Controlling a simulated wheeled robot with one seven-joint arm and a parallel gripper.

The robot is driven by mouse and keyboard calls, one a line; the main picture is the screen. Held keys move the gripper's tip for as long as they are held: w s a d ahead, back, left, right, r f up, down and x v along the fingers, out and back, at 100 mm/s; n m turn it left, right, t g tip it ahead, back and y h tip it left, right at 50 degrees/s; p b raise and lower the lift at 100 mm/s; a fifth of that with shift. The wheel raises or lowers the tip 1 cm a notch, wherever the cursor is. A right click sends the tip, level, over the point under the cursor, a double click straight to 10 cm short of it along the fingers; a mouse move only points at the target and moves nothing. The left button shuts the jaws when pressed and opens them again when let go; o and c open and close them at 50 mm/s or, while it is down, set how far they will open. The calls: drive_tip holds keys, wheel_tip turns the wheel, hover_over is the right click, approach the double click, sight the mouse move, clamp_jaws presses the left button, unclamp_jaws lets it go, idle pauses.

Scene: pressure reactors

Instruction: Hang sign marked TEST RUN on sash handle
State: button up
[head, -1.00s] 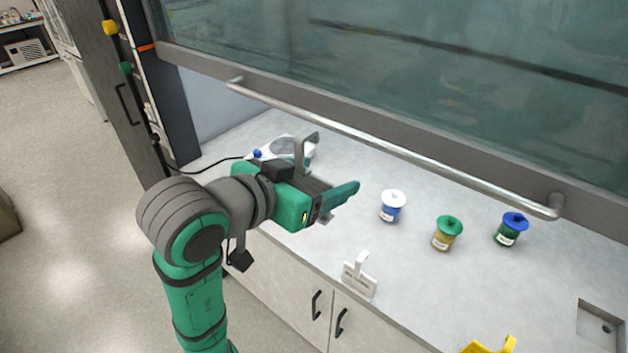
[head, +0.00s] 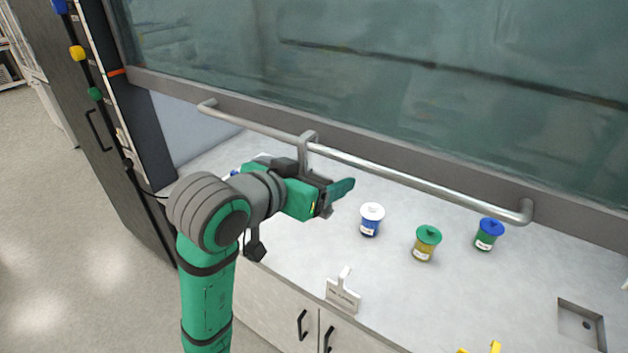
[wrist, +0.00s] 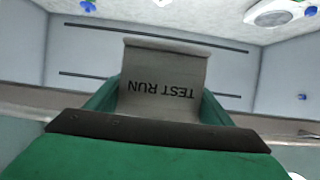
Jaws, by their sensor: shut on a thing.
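The TEST RUN sign (wrist: 165,82) is a grey plate, its lettering upside down in the wrist view. My gripper (wrist: 160,100) is shut on it, with a green finger on each side. In the head view my gripper (head: 335,192) is just below the sash handle (head: 410,178), a long metal bar across the fume hood sash. The sign's grey hook (head: 307,142) rises from the gripper and overlaps the bar near its left part. Whether it rests on the bar cannot be told. The plate is mostly hidden by my gripper there.
Another sign, white (head: 343,293), stands near the worktop's front edge. A yellow object (head: 482,350) is at the bottom edge.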

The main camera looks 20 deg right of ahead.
drive_tip(key=shift+f+x, duration=0.2)
drive_tip(key=shift+x, duration=0.7)
drive_tip(key=shift+f+x, duration=0.2)
drive_tip(key=shift+x, duration=0.7)
drive_tip(key=shift+a, duration=0.1)
drive_tip(key=o, duration=1.2)
drive_tip(key=shift+o, duration=0.2)
drive_tip(key=v, duration=1)
drive_tip(key=shift+a+r, duration=0.15)
drive_tip(key=shift+a, duration=0.15)
